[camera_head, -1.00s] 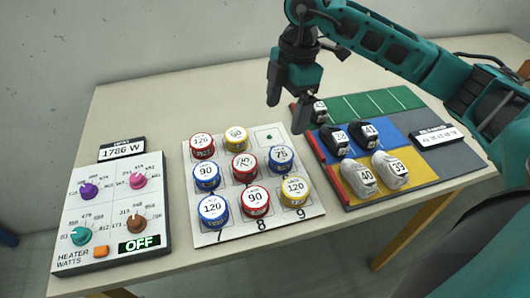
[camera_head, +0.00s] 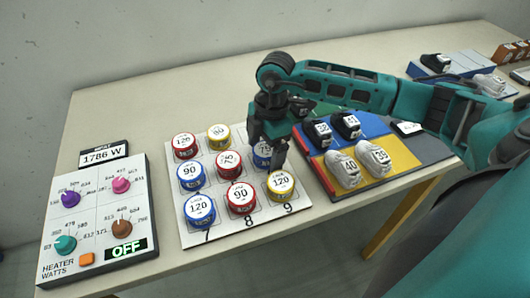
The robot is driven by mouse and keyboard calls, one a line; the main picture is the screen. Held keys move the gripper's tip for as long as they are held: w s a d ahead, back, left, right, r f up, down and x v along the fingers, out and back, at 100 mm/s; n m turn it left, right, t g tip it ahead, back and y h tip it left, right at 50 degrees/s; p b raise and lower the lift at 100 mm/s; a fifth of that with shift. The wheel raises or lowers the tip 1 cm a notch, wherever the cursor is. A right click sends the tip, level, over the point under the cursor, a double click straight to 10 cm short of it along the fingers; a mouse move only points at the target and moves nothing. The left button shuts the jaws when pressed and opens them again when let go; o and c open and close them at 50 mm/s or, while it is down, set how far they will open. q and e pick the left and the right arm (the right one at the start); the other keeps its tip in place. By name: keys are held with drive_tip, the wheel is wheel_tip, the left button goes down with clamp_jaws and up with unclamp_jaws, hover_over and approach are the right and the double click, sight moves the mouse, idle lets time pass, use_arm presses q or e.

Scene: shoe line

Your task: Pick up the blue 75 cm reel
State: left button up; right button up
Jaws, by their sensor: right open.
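The blue 75 cm reel (camera_head: 262,161) stands in the right column, middle row of the white numbered board (camera_head: 296,207). It is partly hidden by my right gripper. My right gripper (camera_head: 267,154) points down over this reel, open, with one finger to its upper left and one to its right. Whether the fingers touch the reel I cannot tell. My left gripper is out of view.
A yellow 120 reel (camera_head: 281,185) stands close in front, and a red 75 reel (camera_head: 228,164) to the left. The shoe mat (camera_head: 395,185) lies at the right, holding several shoes. A heater panel (camera_head: 98,215) stands at the left.

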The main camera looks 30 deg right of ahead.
drive_tip(key=shift+f, duration=0.15)
drive_tip(key=c, duration=1.1)
drive_tip(key=shift+c, duration=0.2)
